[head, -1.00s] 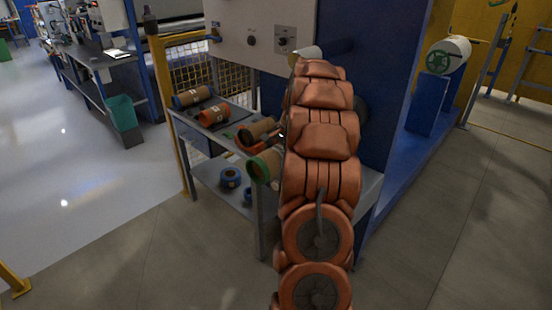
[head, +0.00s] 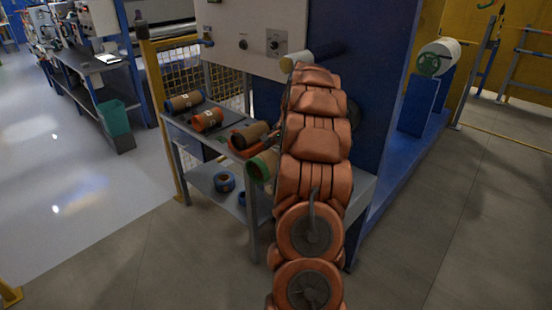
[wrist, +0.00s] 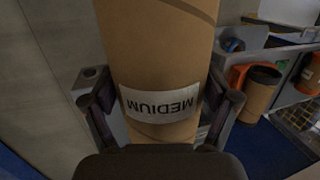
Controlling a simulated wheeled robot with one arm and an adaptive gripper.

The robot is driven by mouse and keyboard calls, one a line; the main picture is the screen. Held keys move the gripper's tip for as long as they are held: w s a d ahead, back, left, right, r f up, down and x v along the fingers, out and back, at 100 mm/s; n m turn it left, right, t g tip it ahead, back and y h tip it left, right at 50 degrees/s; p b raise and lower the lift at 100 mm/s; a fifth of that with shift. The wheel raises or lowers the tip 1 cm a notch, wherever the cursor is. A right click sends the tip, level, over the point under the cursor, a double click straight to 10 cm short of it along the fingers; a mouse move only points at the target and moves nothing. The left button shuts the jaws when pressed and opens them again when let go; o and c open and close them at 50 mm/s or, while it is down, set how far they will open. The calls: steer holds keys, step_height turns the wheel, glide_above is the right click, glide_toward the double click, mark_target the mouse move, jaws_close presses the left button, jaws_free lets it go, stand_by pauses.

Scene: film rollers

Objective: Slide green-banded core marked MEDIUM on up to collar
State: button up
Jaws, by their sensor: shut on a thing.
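A brown cardboard core (wrist: 158,50) with a white label reading MEDIUM, upside down in the wrist view, stands between the fingers of my gripper (wrist: 162,100). My gripper is shut on it. In the head view a core with a green end (head: 262,164) shows at the left of my arm, partly hidden by it; its green band is out of the wrist view. A short cream cylinder (head: 296,61) sticks out from the blue machine, above my arm's far end. I cannot make out a collar. My arm hides the gripper in the head view.
A grey two-level stand (head: 224,150) holds a blue-ended core (head: 184,101), an orange-banded core (head: 207,120) and another brown core (head: 250,135). The blue machine (head: 375,110) rises behind my arm. Floor is clear at the right front.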

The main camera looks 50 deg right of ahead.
steer(key=shift+d+r, duration=0.15)
steer(key=shift+d, duration=1.5)
steer(key=shift+d+p, duration=0.65)
steer(key=shift+d, duration=1)
steer(key=shift+d, duration=0.15)
steer(key=shift+d, duration=0.35)
steer(key=shift+s+d+p, duration=0.1)
steer(key=shift+d+p, duration=0.7)
steer(key=shift+d, duration=0.55)
